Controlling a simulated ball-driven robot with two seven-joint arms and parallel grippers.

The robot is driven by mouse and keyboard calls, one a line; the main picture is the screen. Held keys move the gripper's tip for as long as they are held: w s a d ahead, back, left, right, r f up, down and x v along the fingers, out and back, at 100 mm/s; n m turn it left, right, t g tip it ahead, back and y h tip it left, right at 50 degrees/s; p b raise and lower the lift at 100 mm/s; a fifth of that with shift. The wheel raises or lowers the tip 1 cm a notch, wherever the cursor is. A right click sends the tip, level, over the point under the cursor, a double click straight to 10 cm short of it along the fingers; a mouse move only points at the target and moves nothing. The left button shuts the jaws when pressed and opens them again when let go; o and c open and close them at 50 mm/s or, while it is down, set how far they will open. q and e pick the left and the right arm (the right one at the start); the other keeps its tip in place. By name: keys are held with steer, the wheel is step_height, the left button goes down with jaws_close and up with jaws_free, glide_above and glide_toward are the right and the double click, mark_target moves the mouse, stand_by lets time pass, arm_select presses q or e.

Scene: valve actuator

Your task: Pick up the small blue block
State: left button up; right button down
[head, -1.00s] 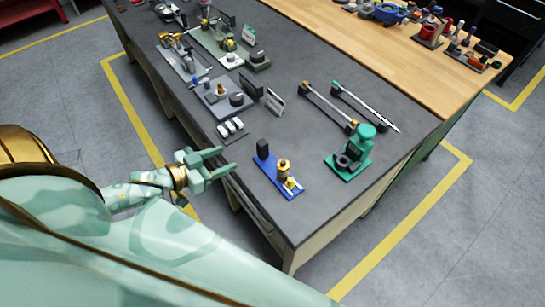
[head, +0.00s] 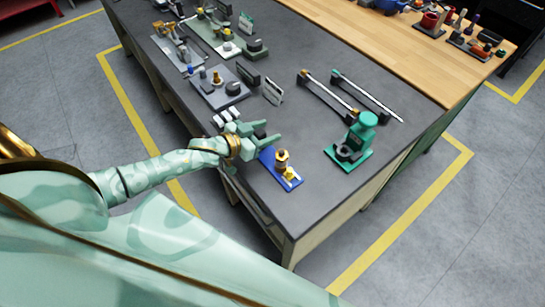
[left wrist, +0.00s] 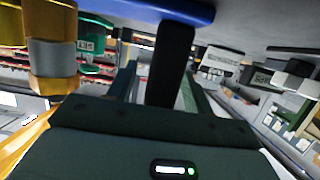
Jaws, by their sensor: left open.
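A blue base plate (head: 290,182) lies near the table's front edge, with a brass fitting (head: 282,160) on it. A small dark, blue-black block (head: 260,131) stands at its far left end, partly hidden by my left gripper (head: 271,135). In the left wrist view, which looks upside down, the block (left wrist: 170,66) hangs from the blue plate (left wrist: 165,10) and stands between my open left fingers (left wrist: 158,88). I cannot tell whether either finger touches it. The brass fitting (left wrist: 52,45) shows at left. My right gripper is not in view.
A green press-like device (head: 355,145) stands to the right of the blue plate. Two rods on holders (head: 328,95) lie behind. Small white-topped pieces (head: 226,117) sit just left of my gripper. The dark tabletop (head: 310,220) is clear in front.

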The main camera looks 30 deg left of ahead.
arm_select(q)
jaws_close()
steer(key=shift+r, duration=0.1)
